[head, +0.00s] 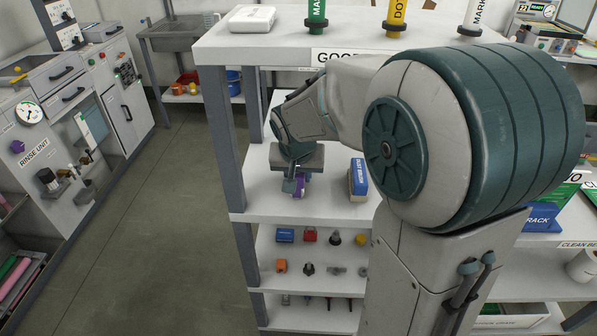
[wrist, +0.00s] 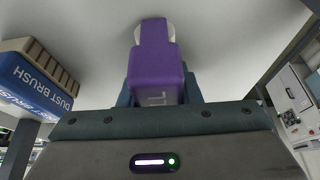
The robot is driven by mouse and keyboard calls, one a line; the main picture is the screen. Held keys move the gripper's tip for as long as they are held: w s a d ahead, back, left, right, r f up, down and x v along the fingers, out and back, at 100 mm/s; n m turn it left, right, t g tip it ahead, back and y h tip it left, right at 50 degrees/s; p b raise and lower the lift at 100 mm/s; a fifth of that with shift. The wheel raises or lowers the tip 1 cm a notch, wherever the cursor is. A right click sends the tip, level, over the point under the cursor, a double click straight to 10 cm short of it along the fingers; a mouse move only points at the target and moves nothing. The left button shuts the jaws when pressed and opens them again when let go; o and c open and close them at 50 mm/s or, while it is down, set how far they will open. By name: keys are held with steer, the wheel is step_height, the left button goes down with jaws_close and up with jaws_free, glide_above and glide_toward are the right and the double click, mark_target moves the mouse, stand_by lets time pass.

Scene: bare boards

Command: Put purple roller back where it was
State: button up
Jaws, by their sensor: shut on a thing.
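The purple roller (wrist: 157,62) is in front of my gripper in the wrist view, with a purple block-like body and a pale round part at its far end. In the head view the purple roller (head: 299,187) shows only in part, below my gripper (head: 291,186), over the white shelf under the top board. My gripper is shut on the roller; the fingers are mostly hidden behind it in the wrist view. I cannot tell whether the roller touches the shelf.
Lower shelves hold several small items, such as a blue box (head: 285,236). A grey post (head: 222,140) bounds the shelf's left.

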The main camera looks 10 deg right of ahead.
steer(key=shift+f, duration=0.2)
steer(key=o, duration=0.9)
steer(key=shift+o, duration=0.2)
steer(key=shift+r, duration=0.45)
steer(key=v, duration=0.5)
steer(key=shift+s+a+f, duration=0.1)
steer(key=shift+s+f, duration=0.05)
steer(key=shift+s, duration=0.15)
steer(key=s+a+b, duration=0.2)
steer(key=s+a, duration=0.1)
steer(key=s, duration=0.8)
steer(key=s+d+f+n+g+y, duration=0.1)
steer(key=s+d+f+n, duration=0.2)
steer(key=s, duration=0.4)
step_height(320, 180, down, 2)
steer(key=shift+d+f+g, duration=0.1)
steer(key=shift+d+g, duration=0.2)
steer(key=shift+d, duration=0.2)
